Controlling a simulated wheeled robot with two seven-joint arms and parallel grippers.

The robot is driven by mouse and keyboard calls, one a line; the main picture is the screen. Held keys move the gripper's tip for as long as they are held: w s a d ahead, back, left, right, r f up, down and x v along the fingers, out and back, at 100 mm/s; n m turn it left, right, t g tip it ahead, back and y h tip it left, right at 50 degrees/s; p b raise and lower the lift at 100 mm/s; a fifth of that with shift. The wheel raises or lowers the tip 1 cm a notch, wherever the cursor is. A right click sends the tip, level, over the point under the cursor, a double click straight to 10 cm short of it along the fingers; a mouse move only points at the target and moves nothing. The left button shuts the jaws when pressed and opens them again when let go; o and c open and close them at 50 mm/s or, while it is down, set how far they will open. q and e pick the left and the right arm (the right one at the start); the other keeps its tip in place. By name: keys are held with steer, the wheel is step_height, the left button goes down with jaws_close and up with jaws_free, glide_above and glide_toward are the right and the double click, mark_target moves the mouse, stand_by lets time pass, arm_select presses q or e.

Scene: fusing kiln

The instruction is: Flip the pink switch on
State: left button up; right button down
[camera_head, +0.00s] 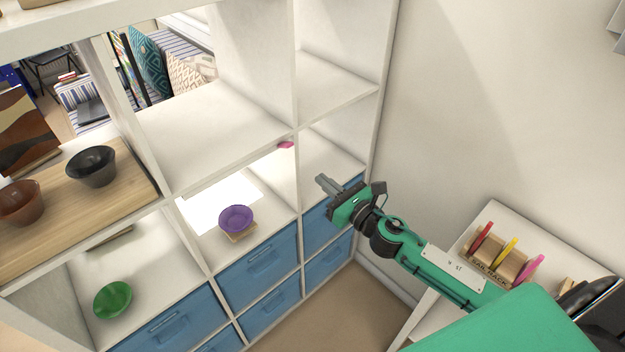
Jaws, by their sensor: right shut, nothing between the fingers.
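The pink switch (286,145) is a small pink piece on the front edge of the white shelf unit, where a shelf board meets an upright, above the compartment with the purple bowl. My right gripper (324,183) is shut and empty. In the picture it is below and to the right of the switch, apart from it, in front of the right column of compartments. My left gripper is not in view.
The white shelf unit (222,128) holds a purple bowl (236,218), a green bowl (113,299), a black bowl (92,166) and a brown bowl (22,202). Blue drawers (259,280) fill its lower part. A white side table (492,212) with a wooden holder stands at the right.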

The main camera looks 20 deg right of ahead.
steer(key=shift+s+d+r, duration=0.15)
steer(key=shift+s+r, duration=0.05)
steer(key=shift+s, duration=0.35)
steer(key=shift+s+d+r, duration=0.15)
steer(key=shift+s, duration=0.4)
